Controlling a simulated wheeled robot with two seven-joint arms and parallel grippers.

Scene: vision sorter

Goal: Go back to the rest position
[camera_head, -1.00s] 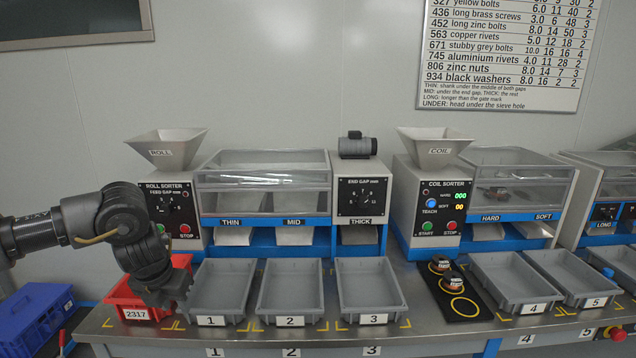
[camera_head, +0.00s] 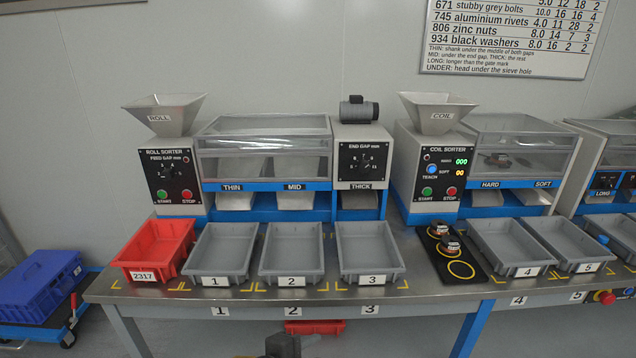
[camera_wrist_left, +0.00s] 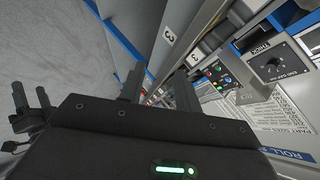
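My left gripper (camera_wrist_left: 157,88) shows in the left wrist view with its two dark fingers apart and nothing between them. In that view it is in front of the bench, with a grey floor to the left. A second dark two-pronged part (camera_wrist_left: 32,100) at the left edge looks like my right gripper, prongs apart and empty. In the head view only a dark arm or gripper part (camera_head: 283,345) shows at the bottom edge, below the bench front; which arm it belongs to is unclear. Neither gripper touches a bin.
The bench carries a red bin (camera_head: 157,277), grey bins (camera_head: 218,281) and a black mat (camera_head: 453,273) with two small dark parts. The roll sorter (camera_head: 172,179) and coil sorter (camera_head: 432,180) stand behind. A blue crate (camera_head: 40,280) sits left on a cart.

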